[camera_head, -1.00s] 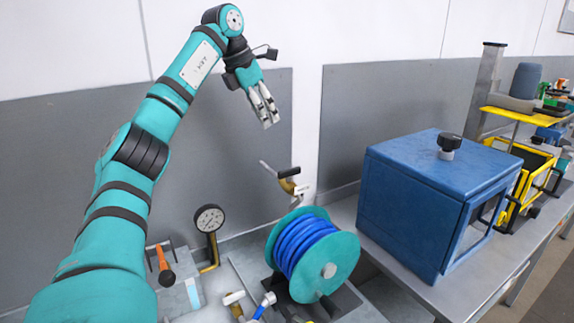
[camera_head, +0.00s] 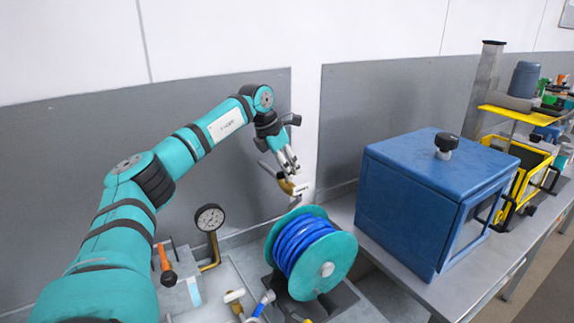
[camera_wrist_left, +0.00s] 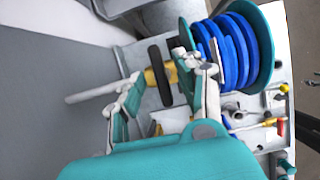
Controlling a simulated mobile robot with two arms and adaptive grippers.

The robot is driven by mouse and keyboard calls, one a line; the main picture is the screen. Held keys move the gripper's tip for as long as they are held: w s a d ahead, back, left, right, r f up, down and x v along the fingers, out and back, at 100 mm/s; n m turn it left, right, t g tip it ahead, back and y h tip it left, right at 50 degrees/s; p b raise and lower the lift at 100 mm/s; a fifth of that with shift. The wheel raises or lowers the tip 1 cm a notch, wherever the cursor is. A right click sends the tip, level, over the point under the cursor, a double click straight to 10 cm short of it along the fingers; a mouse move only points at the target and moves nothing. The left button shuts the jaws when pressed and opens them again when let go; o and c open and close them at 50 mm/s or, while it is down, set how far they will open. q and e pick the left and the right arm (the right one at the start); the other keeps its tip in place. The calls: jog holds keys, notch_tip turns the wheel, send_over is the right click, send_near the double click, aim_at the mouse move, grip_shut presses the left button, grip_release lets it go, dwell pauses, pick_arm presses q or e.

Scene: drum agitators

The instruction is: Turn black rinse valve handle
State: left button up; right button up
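The rinse valve (camera_head: 287,187) has a brass body on a pale pipe near the grey wall panel, just behind the blue hose reel. Its black handle (camera_wrist_left: 159,76) shows as a short dark bar across the brass body in the left wrist view. In the head view I cannot make out the handle clearly behind the gripper. My left gripper (camera_head: 287,161) is just above the valve, fingers pointing down. In the left wrist view its fingers (camera_wrist_left: 168,70) are spread, with the handle showing between them. I cannot tell whether they touch it. My right gripper is out of view.
The blue hose reel (camera_head: 342,262) with teal flanges stands close to the valve. A pressure gauge (camera_head: 210,217) and an orange-handled valve (camera_head: 164,262) are at the left. A large blue box (camera_head: 400,205) fills the bench at the right.

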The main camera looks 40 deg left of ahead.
pick_arm(q)
jog(key=shift+w+f, duration=0.1)
jog(key=shift+f, duration=0.15)
grip_shut()
